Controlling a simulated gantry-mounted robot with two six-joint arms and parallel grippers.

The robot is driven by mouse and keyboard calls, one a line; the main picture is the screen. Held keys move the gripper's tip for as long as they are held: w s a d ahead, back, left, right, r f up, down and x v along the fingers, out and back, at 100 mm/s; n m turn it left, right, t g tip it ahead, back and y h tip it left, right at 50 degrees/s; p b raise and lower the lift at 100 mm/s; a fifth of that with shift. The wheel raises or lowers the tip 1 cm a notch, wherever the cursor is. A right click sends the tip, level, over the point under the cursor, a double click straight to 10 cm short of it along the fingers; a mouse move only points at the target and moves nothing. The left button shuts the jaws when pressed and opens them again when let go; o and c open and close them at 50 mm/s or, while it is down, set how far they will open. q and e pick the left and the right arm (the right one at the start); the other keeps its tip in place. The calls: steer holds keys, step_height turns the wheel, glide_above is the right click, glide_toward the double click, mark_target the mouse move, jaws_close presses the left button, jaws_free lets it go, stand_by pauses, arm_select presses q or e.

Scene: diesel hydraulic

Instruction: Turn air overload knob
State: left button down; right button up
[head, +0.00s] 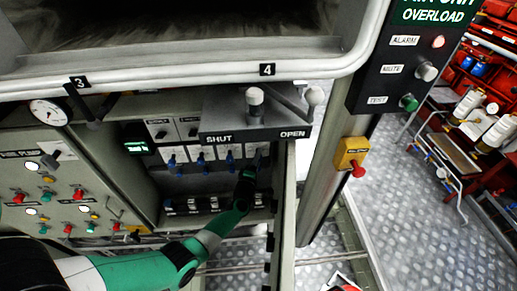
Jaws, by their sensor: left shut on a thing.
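The air unit overload panel (383,87) is a dark box at the upper right with ALARM, MUTE and TEST labels. My right gripper is not in view.
A SHUT/OPEN lever plate (255,115) with a pale knob overhangs my left gripper. A grey post (330,195) carries a yellow box with a red knob (357,170). A pump panel (62,185) stands at left. Metal floor is open at lower right.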

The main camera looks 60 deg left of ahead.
arm_select(q)
steer(key=shift+r+m+g+p, duration=0.4)
steer(key=shift+m+p, duration=0.5)
steer(key=shift+p, duration=0.05)
steer(key=shift+f+m+g+h+p, duration=0.15)
steer(key=shift+m+g+h+p, duration=0.15)
steer(key=shift+m+p, duration=0.35)
steer(key=shift+f+m+g, duration=0.15)
steer(key=shift+m+g, duration=0.25)
steer(key=shift+m, duration=0.35)
steer(key=shift+m+g+h, duration=0.3)
steer(key=shift+m+g, duration=0.3)
steer(key=shift+m, duration=0.6)
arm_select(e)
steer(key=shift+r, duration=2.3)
arm_select(q)
steer(key=shift+f, duration=0.1)
steer(key=c, duration=0.5)
jaws_free()
steer(key=shift+c, duration=0.2)
steer(key=shift+d, duration=0.1)
